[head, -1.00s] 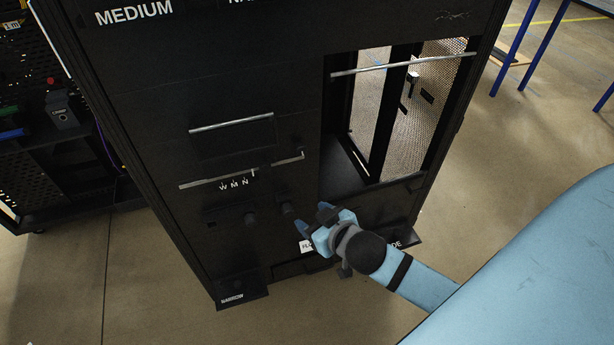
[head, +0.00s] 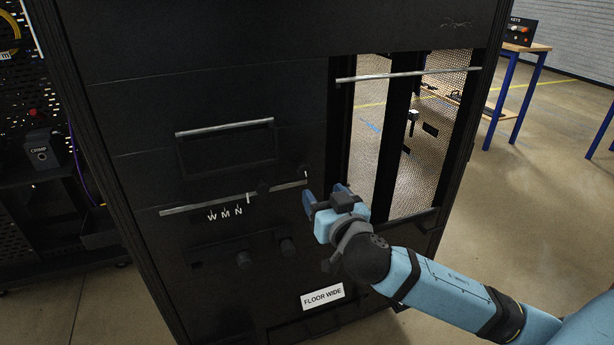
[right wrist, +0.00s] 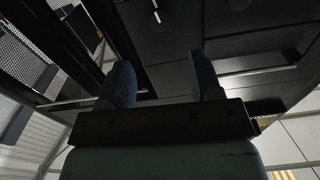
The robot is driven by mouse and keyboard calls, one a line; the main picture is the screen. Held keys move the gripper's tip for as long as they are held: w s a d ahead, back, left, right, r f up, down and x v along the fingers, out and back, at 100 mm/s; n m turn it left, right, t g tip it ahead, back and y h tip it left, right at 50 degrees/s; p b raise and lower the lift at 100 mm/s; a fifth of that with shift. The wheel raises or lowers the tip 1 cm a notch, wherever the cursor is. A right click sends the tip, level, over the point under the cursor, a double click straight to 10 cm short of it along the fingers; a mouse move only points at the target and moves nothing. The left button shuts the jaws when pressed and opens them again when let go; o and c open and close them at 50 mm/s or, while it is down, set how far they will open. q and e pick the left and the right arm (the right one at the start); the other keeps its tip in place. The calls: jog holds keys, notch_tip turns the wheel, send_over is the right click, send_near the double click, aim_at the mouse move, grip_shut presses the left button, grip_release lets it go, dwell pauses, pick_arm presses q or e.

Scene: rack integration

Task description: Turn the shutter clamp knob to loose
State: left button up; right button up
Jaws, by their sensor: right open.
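The dark rack front (head: 130,110) carries several small black knobs; no label shows which one is the shutter clamp knob. One knob (head: 263,187) sits by the silver rail above the W M N marks (head: 225,214), and another (head: 305,173) is at the rail's right end. My right gripper (head: 322,195) is open and empty, just below and right of the rail-end knob. In the right wrist view its two blue fingers (right wrist: 160,78) are spread with nothing between them. My left gripper is out of view.
An opening with mesh panels (head: 440,130) is right of my gripper. A FLOOR WIDE label (head: 323,296) is low on the rack. A CRIMP box (head: 40,150) stands left, and a blue-legged table (head: 520,90) is at the back right.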

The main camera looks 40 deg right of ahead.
aim_at(305, 171)
jog(key=b+x, duration=0.1)
jog(key=x, duration=0.8)
jog(key=shift+w, duration=0.15)
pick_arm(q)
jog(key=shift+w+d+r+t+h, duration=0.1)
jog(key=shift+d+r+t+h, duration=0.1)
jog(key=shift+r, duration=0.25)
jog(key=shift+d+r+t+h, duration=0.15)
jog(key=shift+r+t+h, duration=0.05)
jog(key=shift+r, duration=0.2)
pick_arm(e)
jog(key=shift+w, duration=0.15)
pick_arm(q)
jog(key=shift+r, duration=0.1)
pick_arm(e)
jog(key=c, duration=0.9)
